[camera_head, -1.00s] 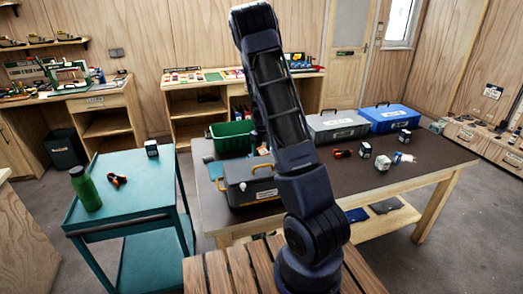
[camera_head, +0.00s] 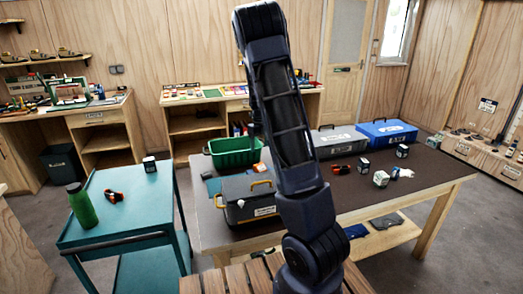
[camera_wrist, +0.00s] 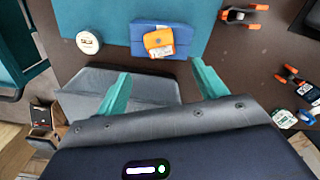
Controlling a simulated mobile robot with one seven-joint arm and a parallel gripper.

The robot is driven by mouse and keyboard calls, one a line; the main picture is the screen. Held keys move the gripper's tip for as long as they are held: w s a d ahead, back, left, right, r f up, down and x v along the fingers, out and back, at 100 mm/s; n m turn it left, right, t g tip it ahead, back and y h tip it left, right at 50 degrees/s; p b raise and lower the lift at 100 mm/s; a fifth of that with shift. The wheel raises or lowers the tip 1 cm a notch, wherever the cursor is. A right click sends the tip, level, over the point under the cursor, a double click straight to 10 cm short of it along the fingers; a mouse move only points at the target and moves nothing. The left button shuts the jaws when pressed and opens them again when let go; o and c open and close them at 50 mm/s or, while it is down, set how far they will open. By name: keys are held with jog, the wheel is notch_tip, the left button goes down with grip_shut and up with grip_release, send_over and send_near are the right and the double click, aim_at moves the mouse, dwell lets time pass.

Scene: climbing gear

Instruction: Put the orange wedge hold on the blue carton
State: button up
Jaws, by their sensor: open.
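In the wrist view, the blue carton (camera_wrist: 183,40) lies on a teal mat on the dark table. The orange wedge hold (camera_wrist: 158,42), with a pale label, rests on top of the carton, left of its middle. My gripper (camera_wrist: 160,72) is open, its two teal fingers spread and nothing between them. The fingertips appear nearer the camera than the carton and just below it in the picture, apart from the hold.
A grey toolbox (camera_head: 246,200) stands close below the gripper in the wrist view. A white round roll (camera_wrist: 88,42) is left of the carton; black-and-orange clamps (camera_wrist: 243,15) lie right. A green bin (camera_head: 233,152), a grey case (camera_head: 340,142) and a blue case (camera_head: 387,132) stand farther back.

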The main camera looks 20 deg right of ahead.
jog(key=s+a+r+n+t+y, duration=0.2)
jog(key=s+a+r+n, duration=0.1)
jog(key=s+r+n, duration=1.4)
jog(key=s+a+r+n+t+h, duration=0.1)
jog(key=s+n, duration=0.6)
jog(key=s, duration=0.4)
jog(key=s+a+r+n+t+h, duration=0.1)
jog(key=s+n, duration=0.6)
jog(key=s, duration=0.4)
jog(key=shift+a+r+t, duration=0.2)
jog(key=shift+a+t, duration=0.1)
jog(key=shift+a, duration=0.1)
